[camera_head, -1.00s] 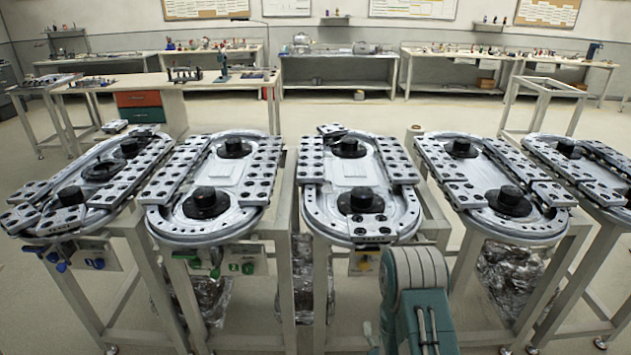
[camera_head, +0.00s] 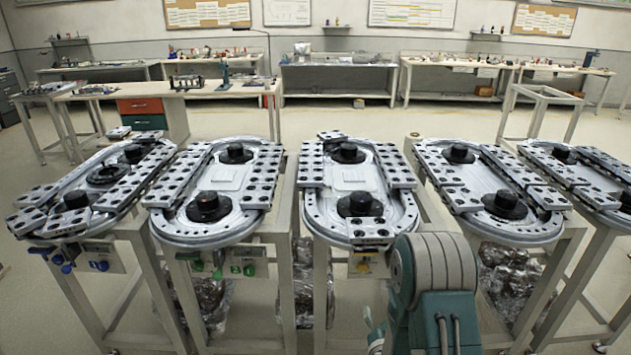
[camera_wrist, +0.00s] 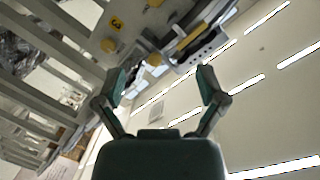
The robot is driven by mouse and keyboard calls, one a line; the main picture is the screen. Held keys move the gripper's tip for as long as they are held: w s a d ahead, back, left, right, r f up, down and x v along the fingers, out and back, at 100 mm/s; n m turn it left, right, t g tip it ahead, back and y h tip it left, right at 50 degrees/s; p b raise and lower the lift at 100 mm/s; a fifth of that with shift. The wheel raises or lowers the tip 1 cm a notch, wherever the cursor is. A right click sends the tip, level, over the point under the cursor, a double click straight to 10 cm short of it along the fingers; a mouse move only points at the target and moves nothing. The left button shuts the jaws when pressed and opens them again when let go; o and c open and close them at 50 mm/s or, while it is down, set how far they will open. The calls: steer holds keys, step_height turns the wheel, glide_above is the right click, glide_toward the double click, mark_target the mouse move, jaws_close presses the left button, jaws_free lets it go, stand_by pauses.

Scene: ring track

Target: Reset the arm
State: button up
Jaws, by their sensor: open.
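My gripper (camera_wrist: 160,84) shows in the wrist view with its two fingers spread apart and nothing between them. Beyond the fingers are the frame of a track stand with yellow knobs (camera_wrist: 154,60) and a yellow tag marked 3 (camera_wrist: 116,24). The underside edge of a ring track (camera_wrist: 205,45) lies past the fingertips, apart from them. In the head view my teal and grey arm stands at the lower right of centre, in front of the middle ring track (camera_head: 312,215). The gripper itself is not visible in the head view.
Several oval ring tracks on metal stands form a row, including one at left (camera_head: 160,225) and one at right (camera_head: 535,228). Workbenches (camera_head: 340,80) line the back wall. A bench with an orange and green drawer unit (camera_head: 140,107) stands behind left. Open floor lies behind the row.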

steer(key=s+r+n+g, duration=0.2)
steer(key=r+g, duration=0.1)
steer(key=r, duration=0.6)
steer(key=s+r+n+g, duration=0.2)
steer(key=r, duration=0.7)
steer(key=s+r+n+g, duration=0.2)
steer(key=s+r, duration=0.3)
steer(key=s, duration=0.7)
steer(key=s+r+n+g, duration=0.3)
steer(key=s+r, duration=0.2)
steer(key=s, duration=0.7)
steer(key=shift+s+g, duration=0.25)
steer(key=shift+g, duration=0.15)
steer(key=shift+r, duration=0.1)
